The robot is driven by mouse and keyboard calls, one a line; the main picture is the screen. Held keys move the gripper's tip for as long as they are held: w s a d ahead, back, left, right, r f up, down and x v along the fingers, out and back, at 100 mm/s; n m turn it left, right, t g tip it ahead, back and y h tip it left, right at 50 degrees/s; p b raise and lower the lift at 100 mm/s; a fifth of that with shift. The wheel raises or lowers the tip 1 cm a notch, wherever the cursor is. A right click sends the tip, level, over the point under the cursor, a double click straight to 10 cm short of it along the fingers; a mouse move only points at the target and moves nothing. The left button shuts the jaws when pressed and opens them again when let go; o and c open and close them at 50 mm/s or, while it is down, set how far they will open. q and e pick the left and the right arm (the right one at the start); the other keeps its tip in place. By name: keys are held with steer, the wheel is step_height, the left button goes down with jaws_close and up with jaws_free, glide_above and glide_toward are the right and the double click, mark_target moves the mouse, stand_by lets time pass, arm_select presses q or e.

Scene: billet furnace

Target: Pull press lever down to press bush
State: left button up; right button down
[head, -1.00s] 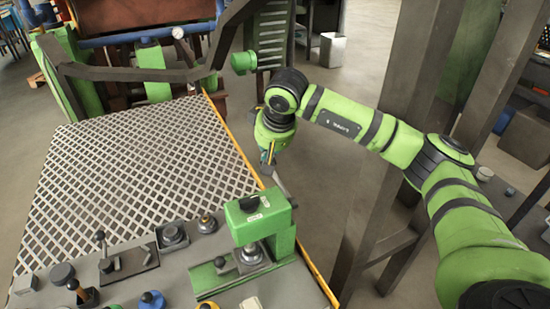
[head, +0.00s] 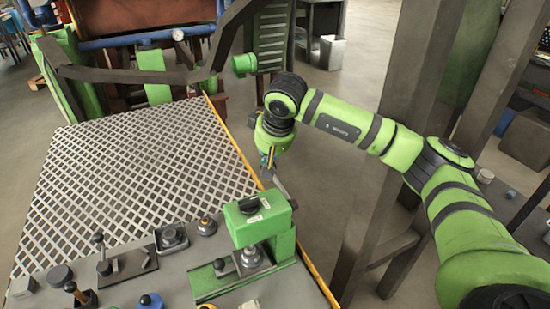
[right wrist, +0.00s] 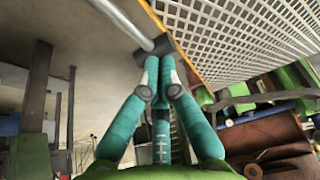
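The green bush press (head: 258,222) stands at the front right of the panel. Its metal press lever (head: 283,187) rises from its right side. My right gripper (head: 268,162) is at the lever's upper end, pointing down. In the right wrist view, the lever rod (right wrist: 122,22) ends in a dark knob (right wrist: 155,47). My right gripper's teal fingers (right wrist: 159,65) are together, with their tips against or just in front of this knob. A grip around it does not show. A bush cannot be made out under the press head. My left gripper is not in view.
The control panel (head: 180,262) carries a small lever (head: 98,240), buttons and knobs left of the press. A white mesh plate (head: 135,170) lies behind them. Dark steel posts (head: 385,170) stand close to my right arm. Open floor lies right of the panel.

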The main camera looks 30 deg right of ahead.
steer(key=shift+f+b, duration=0.35)
steer(key=shift+f, duration=0.45)
steer(key=shift+f+b, duration=0.15)
steer(key=shift+b, duration=0.25)
stand_by(0.4)
step_height(320, 180, up, 7)
steer(key=p, duration=0.5)
steer(key=shift+w, duration=0.1)
steer(key=shift+r+p, duration=0.8)
steer(key=shift+r, duration=0.6)
step_height(320, 180, up, 5)
steer(key=p, duration=0.3)
